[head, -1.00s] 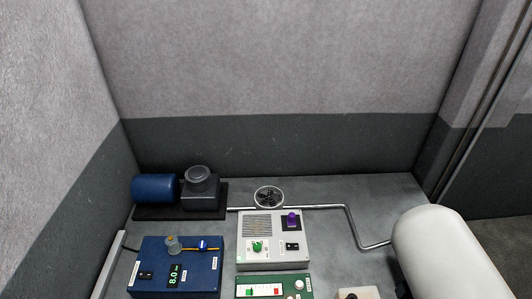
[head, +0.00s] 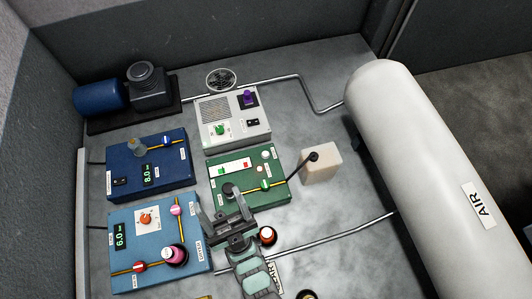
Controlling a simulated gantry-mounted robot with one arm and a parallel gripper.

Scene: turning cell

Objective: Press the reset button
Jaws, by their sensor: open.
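I cannot tell which control is the reset button, as most labels are too small to read. Candidates are a small white button (head: 264,154) on the green panel (head: 277,196), a purple knob or button (head: 249,97) on the grey box (head: 205,131), and an orange-red topped button (head: 267,236) on the bench. My gripper (head: 227,211) is open, with nothing seen between its fingers. In the picture it lies at the lower edge of the green panel, just right of the light-blue panel (head: 161,248) and left of the orange-red button. Its height is unclear.
A dark-blue panel (head: 171,186) and a motor unit (head: 97,96) stand at the left. A cream block (head: 321,166) sits right of the green panel. A large white air tank (head: 400,130) and pipes (head: 340,233) bound the right. Bare bench lies between.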

